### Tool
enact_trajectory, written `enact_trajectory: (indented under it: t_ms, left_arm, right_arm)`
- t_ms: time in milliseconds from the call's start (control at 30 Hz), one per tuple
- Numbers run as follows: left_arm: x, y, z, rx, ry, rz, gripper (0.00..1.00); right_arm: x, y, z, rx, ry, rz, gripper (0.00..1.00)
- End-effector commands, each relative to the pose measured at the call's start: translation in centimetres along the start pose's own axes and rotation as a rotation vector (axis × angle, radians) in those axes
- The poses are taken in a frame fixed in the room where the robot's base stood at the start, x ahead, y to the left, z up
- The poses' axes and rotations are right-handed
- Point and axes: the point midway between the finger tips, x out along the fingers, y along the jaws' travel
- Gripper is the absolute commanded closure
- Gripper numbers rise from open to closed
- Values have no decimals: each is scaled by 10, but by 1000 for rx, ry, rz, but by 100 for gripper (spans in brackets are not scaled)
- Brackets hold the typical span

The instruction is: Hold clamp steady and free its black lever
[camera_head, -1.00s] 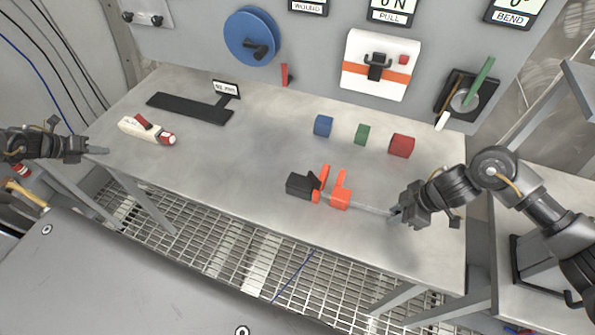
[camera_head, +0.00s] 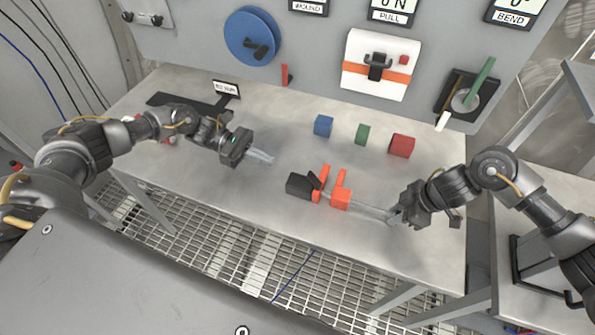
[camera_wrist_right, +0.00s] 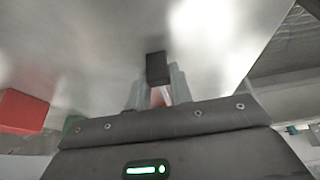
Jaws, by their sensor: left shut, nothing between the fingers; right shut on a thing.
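The clamp lies on the steel bench, with orange jaws (camera_head: 340,197), a black handle block (camera_head: 298,186) at its left end and a pale bar running right. The small dark piece (camera_head: 314,181) beside the left jaw looks like the black lever. My right gripper (camera_head: 394,217) is shut on the right end of the clamp's bar. In the right wrist view a black block (camera_wrist_right: 157,68) and a bit of orange show at the fingers (camera_wrist_right: 158,90). My left gripper (camera_head: 264,157) is shut and empty over the bench, left of and behind the clamp, apart from it.
Blue (camera_head: 323,125), green (camera_head: 362,134) and red (camera_head: 402,145) blocks stand behind the clamp. A panel with a blue reel (camera_head: 251,36) and a white-orange box (camera_head: 377,66) closes the back. My left arm partly hides the bench's left side. Bench between left gripper and clamp is clear.

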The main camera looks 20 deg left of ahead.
Motion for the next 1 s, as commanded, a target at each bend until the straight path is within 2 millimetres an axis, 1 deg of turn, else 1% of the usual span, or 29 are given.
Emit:
enact_trajectory:
  t_ms: [300, 433, 567, 800, 1000]
  left_arm:
    - [1, 0, 0, 3, 0, -2, 100]
    - [8, 0, 0, 2, -1, -2, 100]
    - [25, -1, 0, 1, -3, -3, 100]
    - [67, -1, 0, 1, -3, -3, 100]
    - [92, -1, 0, 0, -2, -1, 100]
  right_arm:
    - [0, 0, 1, 1, -2, 0, 100]
    - [0, 0, 1, 1, -2, -1, 100]
    - [0, 0, 1, 1, -2, -1, 100]
    - [0, 0, 1, 0, -3, -1, 100]
    - [0, 0, 1, 0, -3, -1, 100]
